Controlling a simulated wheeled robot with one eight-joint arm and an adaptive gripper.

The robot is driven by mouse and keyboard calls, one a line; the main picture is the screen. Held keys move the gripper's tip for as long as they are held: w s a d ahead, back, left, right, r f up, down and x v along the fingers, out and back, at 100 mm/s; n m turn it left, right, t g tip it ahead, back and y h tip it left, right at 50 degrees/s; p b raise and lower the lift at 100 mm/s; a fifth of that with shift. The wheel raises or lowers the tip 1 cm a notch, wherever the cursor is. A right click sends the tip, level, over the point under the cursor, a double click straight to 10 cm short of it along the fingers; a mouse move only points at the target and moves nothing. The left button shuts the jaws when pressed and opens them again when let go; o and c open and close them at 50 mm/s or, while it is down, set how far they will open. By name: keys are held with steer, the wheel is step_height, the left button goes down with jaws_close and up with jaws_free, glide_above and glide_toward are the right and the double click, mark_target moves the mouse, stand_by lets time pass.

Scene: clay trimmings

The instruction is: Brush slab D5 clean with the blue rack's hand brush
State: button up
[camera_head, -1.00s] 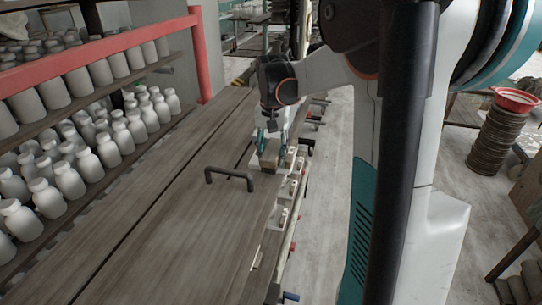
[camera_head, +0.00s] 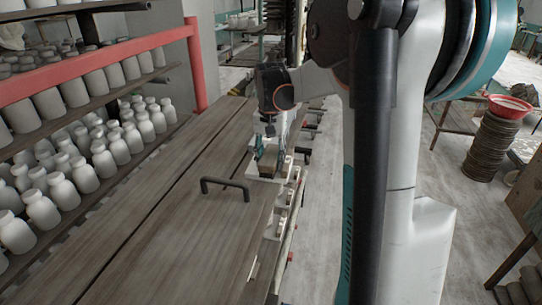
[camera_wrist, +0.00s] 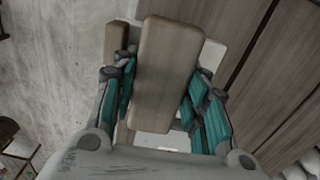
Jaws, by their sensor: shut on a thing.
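My gripper (camera_head: 269,158) is over the right edge of the long wooden table. In the wrist view its teal fingers are shut on a long wooden block, which looks like the back of the hand brush (camera_wrist: 168,62). The brush lies lengthwise between the fingers; its bristles are hidden. In the head view the fingers mostly hide it. I cannot make out any label, so I cannot tell which thing is slab D5. I cannot tell the blue rack apart either.
The wooden table (camera_head: 160,225) carries a black handle (camera_head: 225,187). White holders (camera_head: 281,222) line its right edge. A shelf of white bottles (camera_head: 75,170) with a red rail (camera_head: 95,48) stands at left.

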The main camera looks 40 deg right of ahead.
mark_target(267, 163)
steer(key=shift+s+a, duration=0.75)
steer(key=shift+a, duration=0.15)
steer(key=shift+s+a, duration=0.7)
steer(key=shift+a, duration=0.2)
steer(key=shift+r, duration=0.1)
steer(key=shift+r+p, duration=2.05)
steer(key=shift+r, duration=0.9)
steer(key=shift+r+p, duration=1.05)
steer(key=shift+r, duration=0.5)
steer(key=shift+d+f, duration=0.1)
